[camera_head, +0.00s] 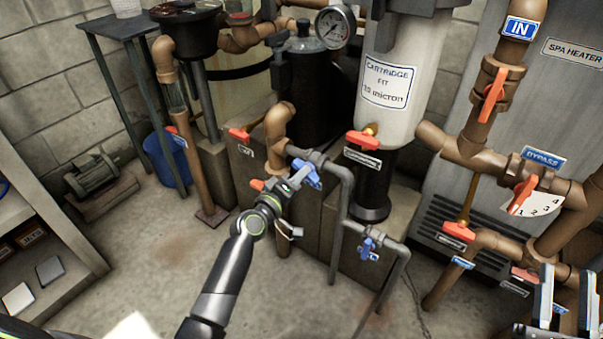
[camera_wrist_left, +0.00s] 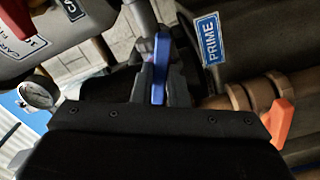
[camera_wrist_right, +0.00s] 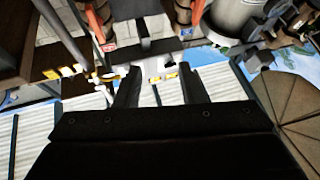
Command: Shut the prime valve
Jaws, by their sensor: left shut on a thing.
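The prime valve's blue handle (camera_head: 308,174) is on a grey pipe branch low in front of the black pump and filter. My left gripper (camera_head: 292,180) reaches it from the front left. In the left wrist view the blue handle (camera_wrist_left: 160,68) stands between the two dark fingers, which are shut on it. A blue PRIME label (camera_wrist_left: 209,39) is beside it on the right. The valve body is partly hidden by my gripper. My right gripper (camera_head: 566,305) is at the lower right of the head view, with its fingers apart and nothing between them.
Another blue handle (camera_head: 369,248) is on the lower grey pipe, to the right. Red handles sit close by, including one below the cartridge filter (camera_head: 364,138). Brown pipes and the bypass valve (camera_head: 522,194) crowd the right. Concrete floor is free at the lower middle.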

